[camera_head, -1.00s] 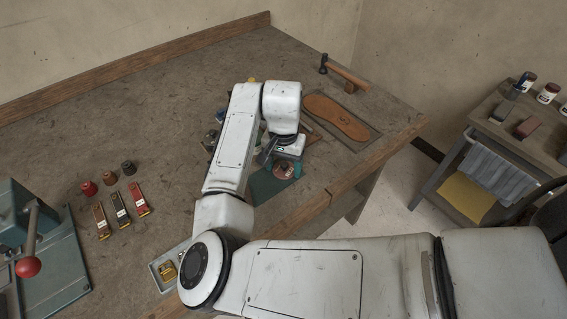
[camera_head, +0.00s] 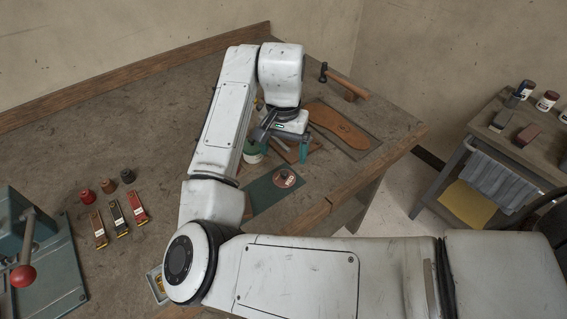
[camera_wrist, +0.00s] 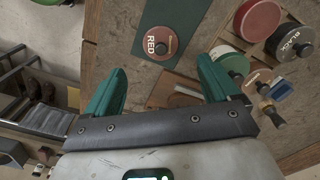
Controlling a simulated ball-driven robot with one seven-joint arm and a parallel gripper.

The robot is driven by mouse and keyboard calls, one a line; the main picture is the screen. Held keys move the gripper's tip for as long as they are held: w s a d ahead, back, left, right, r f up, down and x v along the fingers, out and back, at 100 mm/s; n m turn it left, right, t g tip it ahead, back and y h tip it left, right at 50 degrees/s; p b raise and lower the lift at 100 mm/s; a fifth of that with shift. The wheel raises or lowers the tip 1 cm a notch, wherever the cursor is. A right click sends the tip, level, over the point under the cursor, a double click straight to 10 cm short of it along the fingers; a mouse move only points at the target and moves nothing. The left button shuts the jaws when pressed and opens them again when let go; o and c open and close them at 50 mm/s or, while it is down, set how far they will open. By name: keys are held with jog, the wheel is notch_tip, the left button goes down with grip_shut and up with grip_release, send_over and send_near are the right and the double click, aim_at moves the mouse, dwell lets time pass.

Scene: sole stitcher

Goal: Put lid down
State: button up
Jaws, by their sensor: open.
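The lid (camera_head: 285,178), a round disc with a brown knob, lies flat on a green mat (camera_head: 262,197) near the table's front edge. In the wrist view the lid (camera_wrist: 160,43) reads "RED" and sits on the green mat (camera_wrist: 188,14). My gripper (camera_head: 284,145) is open and empty, raised above the table and behind the lid in the head view. In the wrist view its two green fingers (camera_wrist: 160,76) are spread wide, apart from the lid.
An open jar with red contents (camera_wrist: 257,20), a lid marked "BLACK" (camera_wrist: 294,43) and a green container (camera_wrist: 228,62) stand close by. A leather sole (camera_head: 337,124) and a hammer (camera_head: 345,80) lie at right.

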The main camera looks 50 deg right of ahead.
jog(key=shift+r, duration=1.6)
